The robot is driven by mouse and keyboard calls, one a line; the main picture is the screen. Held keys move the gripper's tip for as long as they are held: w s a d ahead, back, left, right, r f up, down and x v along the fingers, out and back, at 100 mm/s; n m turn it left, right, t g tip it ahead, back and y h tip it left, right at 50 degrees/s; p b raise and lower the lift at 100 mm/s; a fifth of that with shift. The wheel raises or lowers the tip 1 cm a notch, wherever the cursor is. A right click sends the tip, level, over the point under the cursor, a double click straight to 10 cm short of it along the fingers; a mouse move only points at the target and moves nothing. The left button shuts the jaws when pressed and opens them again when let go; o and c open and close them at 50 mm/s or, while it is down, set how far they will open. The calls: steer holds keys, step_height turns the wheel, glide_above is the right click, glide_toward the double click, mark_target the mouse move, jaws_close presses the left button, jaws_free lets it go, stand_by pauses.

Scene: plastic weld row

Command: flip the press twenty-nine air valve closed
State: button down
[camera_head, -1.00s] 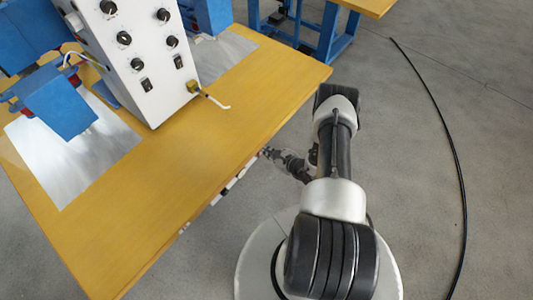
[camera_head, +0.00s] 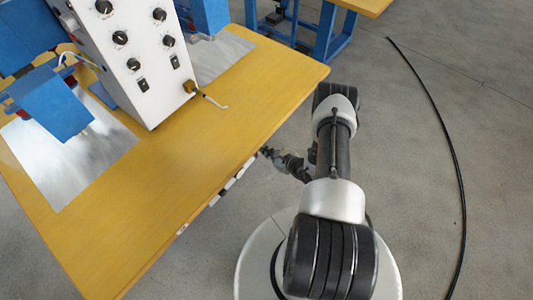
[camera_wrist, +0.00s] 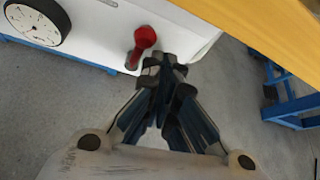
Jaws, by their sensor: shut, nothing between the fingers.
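The air valve shows in the wrist view as a red handle (camera_wrist: 143,42) on a white panel (camera_wrist: 105,32). Its rounded upper end lies up and right, and its narrower end points down and left. My gripper (camera_wrist: 164,62) is shut and empty, its fingertips just right of the red handle. I cannot tell whether they touch it. In the head view my gripper (camera_head: 266,152) is at the table's right edge, partly hidden by my arm. The valve cannot be made out there.
A round dial gauge (camera_wrist: 38,22) sits left of the valve. The wooden tabletop (camera_head: 150,205) overhangs the panel. A white control box (camera_head: 135,65) with knobs and blue press parts (camera_head: 50,100) stand on it. A black cable (camera_head: 440,120) lies on open floor at right.

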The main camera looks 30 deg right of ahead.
steer(key=s+d+r+p, duration=0.1)
steer(key=s, duration=0.8)
steer(key=shift+s+d, duration=0.2)
steer(key=shift+d, duration=0.05)
